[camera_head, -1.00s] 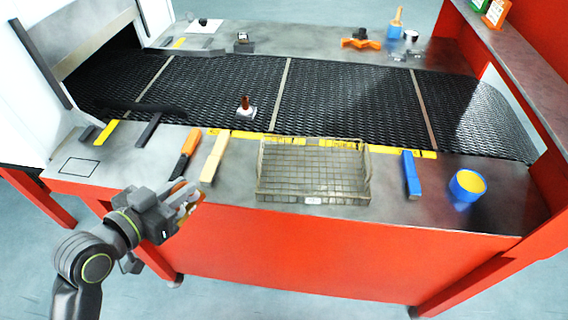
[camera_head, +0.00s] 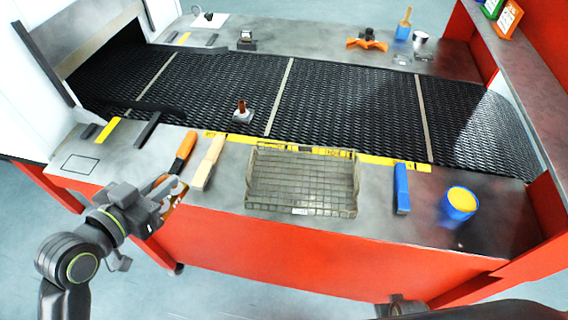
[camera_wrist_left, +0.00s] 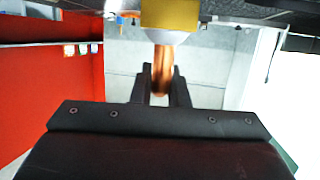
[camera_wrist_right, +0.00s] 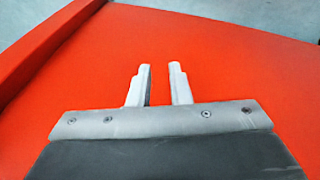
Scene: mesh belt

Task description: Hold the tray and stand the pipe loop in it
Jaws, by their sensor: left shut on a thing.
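The wire mesh tray (camera_head: 252,182) stands empty on the bench's front ledge. My left gripper (camera_head: 172,195) is shut on a copper-coloured pipe piece, off the front edge of the bench, left of the tray. In the left wrist view the copper pipe (camera_wrist_left: 162,70) runs between the fingers, with a white and yellow part at its far end. I take it for the pipe loop, but its full shape is hidden. My right gripper is open and empty in its wrist view (camera_wrist_right: 160,85), over the red bench front. In the head view only a dark bit of my right arm shows at the bottom.
A cream-handled tool (camera_head: 208,162) and an orange-handled tool (camera_head: 183,152) lie left of the tray. A blue bar (camera_head: 402,188) and a blue cup (camera_head: 459,203) are on the right. A copper piece on a white base (camera_head: 241,110) stands on the black mesh belt (camera_head: 340,105).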

